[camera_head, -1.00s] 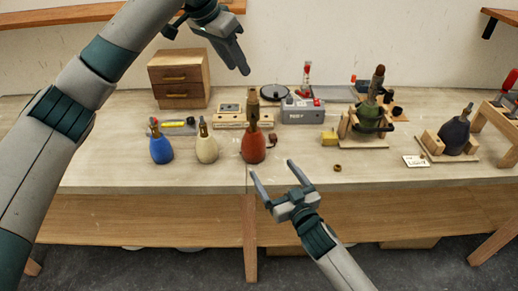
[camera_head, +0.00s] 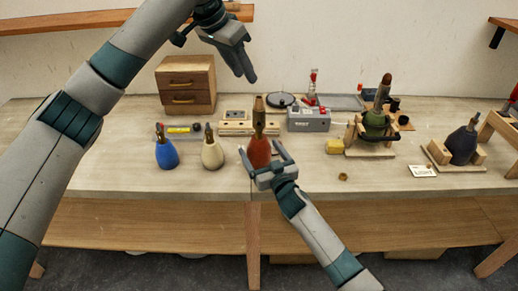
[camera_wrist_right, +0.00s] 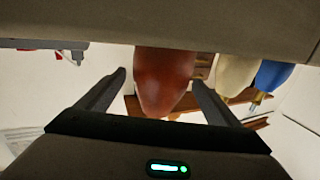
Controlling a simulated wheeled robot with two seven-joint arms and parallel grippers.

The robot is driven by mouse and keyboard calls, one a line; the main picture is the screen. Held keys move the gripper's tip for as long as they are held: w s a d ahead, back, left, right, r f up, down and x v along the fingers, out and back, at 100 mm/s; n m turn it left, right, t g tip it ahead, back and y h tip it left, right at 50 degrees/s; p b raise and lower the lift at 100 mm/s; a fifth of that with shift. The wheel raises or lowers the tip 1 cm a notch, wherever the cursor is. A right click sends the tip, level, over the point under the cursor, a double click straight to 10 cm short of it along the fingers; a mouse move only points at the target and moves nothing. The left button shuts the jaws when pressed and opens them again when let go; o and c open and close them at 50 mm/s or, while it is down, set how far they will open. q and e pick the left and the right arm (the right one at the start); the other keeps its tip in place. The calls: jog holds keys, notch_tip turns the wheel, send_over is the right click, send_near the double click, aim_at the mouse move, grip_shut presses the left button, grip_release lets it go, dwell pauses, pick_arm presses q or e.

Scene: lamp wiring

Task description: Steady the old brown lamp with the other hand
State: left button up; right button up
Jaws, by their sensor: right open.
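The brown lamp (camera_head: 259,151) stands upright on the front part of the table, with a reddish-brown rounded body and a darker brown neck. My right gripper (camera_head: 260,148) is open in front of it, with one finger on each side of the body's lower part. In the right wrist view the lamp's red-brown body (camera_wrist_right: 163,82) shows between the two spread fingers, and I see a gap at each side. My left gripper (camera_head: 246,72) hangs empty, high above the table behind the lamp. Its finger opening is not clear.
A cream lamp (camera_head: 212,152) and a blue lamp (camera_head: 166,153) stand just left. A grey box (camera_head: 309,120) and wooden blocks (camera_head: 236,128) are behind. A green lamp (camera_head: 374,126) sits in a wooden stand at right. A small brown ring (camera_head: 343,177) lies on otherwise open tabletop.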

jog(key=shift+w+a, duration=0.3)
jog(key=shift+w, duration=0.35)
jog(key=c, duration=1.8)
jog(key=o, duration=0.8)
jog(key=shift+c, duration=1.1)
